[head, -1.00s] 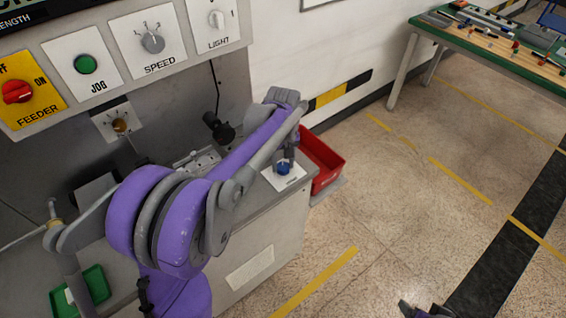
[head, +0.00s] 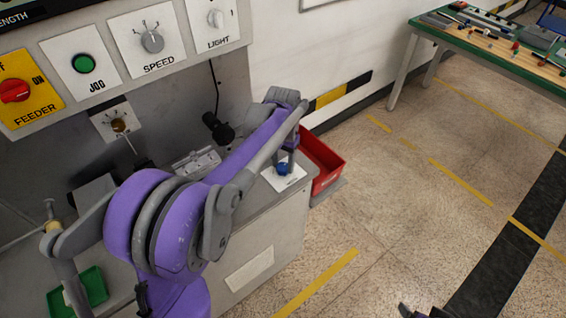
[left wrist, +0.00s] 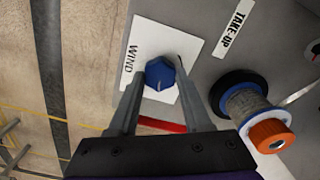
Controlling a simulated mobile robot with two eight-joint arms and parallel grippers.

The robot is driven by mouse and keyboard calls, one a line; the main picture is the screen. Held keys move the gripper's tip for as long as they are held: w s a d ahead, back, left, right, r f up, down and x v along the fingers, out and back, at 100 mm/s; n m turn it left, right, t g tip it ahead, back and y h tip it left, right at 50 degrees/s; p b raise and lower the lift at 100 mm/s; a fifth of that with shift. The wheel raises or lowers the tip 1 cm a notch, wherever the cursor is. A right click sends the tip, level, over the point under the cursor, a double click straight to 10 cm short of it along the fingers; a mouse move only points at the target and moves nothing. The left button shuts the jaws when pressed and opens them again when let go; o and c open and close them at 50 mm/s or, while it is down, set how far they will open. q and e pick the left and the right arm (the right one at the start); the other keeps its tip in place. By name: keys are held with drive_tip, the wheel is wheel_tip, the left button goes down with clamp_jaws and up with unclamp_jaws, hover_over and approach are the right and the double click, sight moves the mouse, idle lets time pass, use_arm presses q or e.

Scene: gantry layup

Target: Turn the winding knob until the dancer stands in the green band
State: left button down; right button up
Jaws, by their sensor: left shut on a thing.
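The blue winding knob (head: 283,168) sits on a white plate at the right end of the grey machine top. In the left wrist view the knob (left wrist: 160,74) is faceted, beside the word WIND. My left gripper (left wrist: 159,80) has its fingers on either side of the knob and is shut on it. In the head view my left gripper (head: 286,160) comes down on the knob from above. A dark part of my right gripper (head: 425,311) shows at the bottom edge, mostly cut off. I cannot make out the dancer or a green band.
A red bin (head: 322,162) stands just right of the knob. A spool with an orange end (left wrist: 258,115) is near the TAKE-UP label in the left wrist view. A green tray (head: 90,290) lies at lower left. A workbench (head: 480,45) stands far right; the floor between is open.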

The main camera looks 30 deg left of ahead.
sight(283, 167)
idle(0.4)
use_arm(q)
drive_tip(key=shift+c, duration=1.7)
unclamp_jaws()
wheel_tip(283, 167, up, 11)
drive_tip(key=shift+p, duration=0.35)
drive_tip(key=shift+s+f, duration=0.1)
drive_tip(key=s+d+f+t, duration=0.2)
drive_tip(key=s+d+f, duration=0.2)
drive_tip(key=s, duration=0.6)
drive_tip(key=s+d+f+t+p, duration=0.1)
drive_tip(key=s+d+f+t, duration=0.2)
drive_tip(key=s, duration=0.8)
drive_tip(key=d+f, duration=0.2)
drive_tip(key=d, duration=0.1)
